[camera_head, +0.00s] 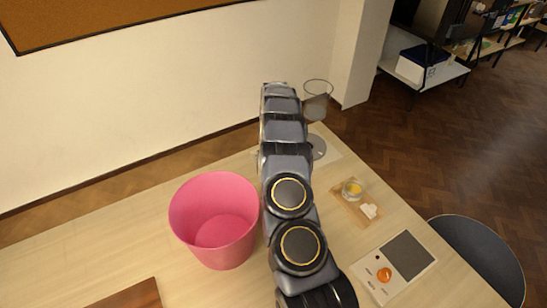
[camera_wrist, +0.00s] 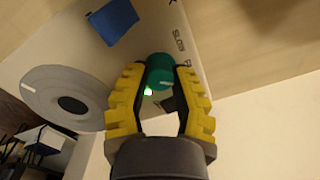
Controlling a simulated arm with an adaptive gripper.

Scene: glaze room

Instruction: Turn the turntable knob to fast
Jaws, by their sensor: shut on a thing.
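In the wrist view, my gripper (camera_wrist: 160,78), with its yellow ribbed fingers, is shut on a green knob (camera_wrist: 159,66). The knob stands out from a pale panel (camera_wrist: 100,52) that carries dark lettering beside it. The letters near the knob look like "SLO", partly cut off. A small green light glows by the fingers. A grey disc with a dark centre (camera_wrist: 45,85), apparently the turntable, lies to the left. Which way the knob points cannot be told. In the head view my arm hides the gripper and knob; part of a grey disc (camera_head: 319,146) shows beside it.
A pink bucket (camera_head: 200,225) stands close left of my arm. On the right are a wooden board (camera_head: 346,205) bearing a small cup, and a white device with an orange knob (camera_head: 420,264). A blue patch (camera_wrist: 113,21) shows near the panel.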

